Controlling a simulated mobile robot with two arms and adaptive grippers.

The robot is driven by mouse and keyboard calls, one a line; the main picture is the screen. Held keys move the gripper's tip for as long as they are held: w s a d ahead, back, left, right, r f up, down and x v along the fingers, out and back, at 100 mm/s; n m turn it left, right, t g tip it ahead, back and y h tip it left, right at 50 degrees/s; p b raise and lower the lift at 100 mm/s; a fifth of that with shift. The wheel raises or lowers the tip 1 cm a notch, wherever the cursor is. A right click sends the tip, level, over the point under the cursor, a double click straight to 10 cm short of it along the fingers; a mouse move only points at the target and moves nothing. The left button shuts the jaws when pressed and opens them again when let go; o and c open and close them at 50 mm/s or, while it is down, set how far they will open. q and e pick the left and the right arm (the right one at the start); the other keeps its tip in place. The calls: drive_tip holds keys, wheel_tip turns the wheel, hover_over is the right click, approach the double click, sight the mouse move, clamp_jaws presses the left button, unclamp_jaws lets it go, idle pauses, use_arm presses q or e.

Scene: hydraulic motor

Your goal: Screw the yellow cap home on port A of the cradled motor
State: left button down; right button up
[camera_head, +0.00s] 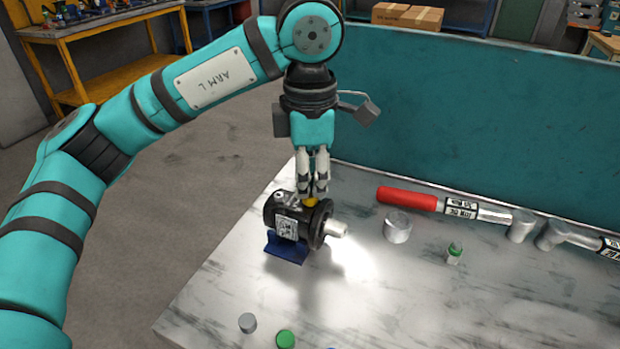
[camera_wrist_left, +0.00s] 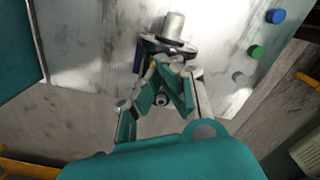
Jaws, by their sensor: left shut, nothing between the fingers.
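The black motor (camera_head: 286,218) lies in a blue cradle (camera_head: 287,249) near the left edge of the marble bench, its silver shaft (camera_head: 337,228) pointing right. The yellow cap (camera_head: 310,202) shows as a small patch on top of the motor, by the flange. My left gripper (camera_head: 312,192) points down right over the cap, its fingers shut with nothing held. I cannot tell whether the fingertips touch the cap or how deep it sits. In the left wrist view the fingers (camera_wrist_left: 170,64) hide the cap and most of the motor; its shaft (camera_wrist_left: 174,25) shows beyond. My right gripper is not in view.
A grey cap (camera_head: 247,322) and a green cap (camera_head: 285,339) lie at the front. A metal cylinder (camera_head: 397,226), a small green-topped bottle (camera_head: 454,253) and a red-handled hammer (camera_head: 407,198) lie to the right. A teal panel (camera_head: 480,125) stands behind.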

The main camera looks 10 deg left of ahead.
use_arm(q)
drive_tip(key=m, duration=0.3)
drive_tip(key=shift+f, duration=0.1)
drive_tip(key=shift+m, duration=0.3)
drive_tip(key=m, duration=0.4)
drive_tip(key=shift+f+m, duration=0.1)
drive_tip(key=shift+m, duration=0.2)
drive_tip(key=c, duration=1.4)
unclamp_jaws()
